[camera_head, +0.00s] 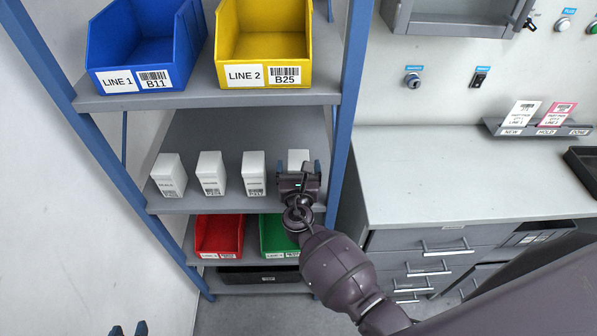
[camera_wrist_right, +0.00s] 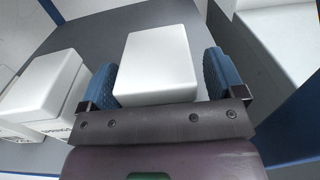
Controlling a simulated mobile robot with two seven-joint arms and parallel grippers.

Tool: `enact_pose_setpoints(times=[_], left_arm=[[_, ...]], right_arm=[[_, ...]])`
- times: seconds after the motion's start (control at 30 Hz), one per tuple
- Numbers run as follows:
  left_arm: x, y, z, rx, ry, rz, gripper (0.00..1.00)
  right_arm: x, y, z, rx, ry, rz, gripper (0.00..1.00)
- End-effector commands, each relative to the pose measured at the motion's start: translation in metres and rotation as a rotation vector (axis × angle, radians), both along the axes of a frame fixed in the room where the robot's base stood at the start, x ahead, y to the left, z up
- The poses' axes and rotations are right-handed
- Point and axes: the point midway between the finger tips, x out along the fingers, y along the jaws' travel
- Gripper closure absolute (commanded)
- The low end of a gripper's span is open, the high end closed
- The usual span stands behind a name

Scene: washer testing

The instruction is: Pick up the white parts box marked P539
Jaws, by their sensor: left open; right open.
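Several white parts boxes stand in a row on the grey middle shelf. One box (camera_head: 298,157) is at the right end, partly hidden by my right gripper (camera_head: 299,172); its label is hidden, so I cannot read P539 on it. In the right wrist view this box (camera_wrist_right: 158,62) stands between the two open blue fingers of my right gripper (camera_wrist_right: 165,78). The other boxes (camera_head: 168,175), (camera_head: 211,173) and (camera_head: 253,173) have labels too small to read surely. My left gripper (camera_head: 128,329) shows only its open blue fingertips at the bottom left.
A neighbouring box (camera_wrist_right: 42,90) stands close left of the right gripper. A blue rack post (camera_head: 345,120) is close on its right. Blue (camera_head: 150,85) and yellow (camera_head: 262,72) bins sit above; red (camera_head: 219,235) and green (camera_head: 275,238) bins sit below. A workbench (camera_head: 450,180) is right.

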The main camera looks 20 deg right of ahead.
Motion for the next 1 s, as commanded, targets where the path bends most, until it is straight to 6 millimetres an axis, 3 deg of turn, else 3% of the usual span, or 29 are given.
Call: enact_pose_setpoints(times=[0.13, 0.53, 0.77, 1.0], left_arm=[[0.000, 0.000, 0.000, 0.000, 0.001, 0.000, 0.57], [-0.001, 0.000, -0.001, 0.000, 0.002, 0.000, 0.57], [-0.002, 0.000, -0.001, 0.000, 0.004, 0.000, 0.57], [-0.002, 0.001, 0.009, 0.000, 0.006, 0.001, 0.57]], right_arm=[[0.000, 0.000, 0.000, 0.000, 0.000, 0.000, 0.13], [0.000, 0.000, 0.001, 0.000, -0.001, 0.000, 0.73], [0.000, 0.000, 0.002, 0.001, -0.001, 0.000, 0.73], [-0.001, 0.000, 0.032, 0.004, -0.003, 0.000, 0.73]])
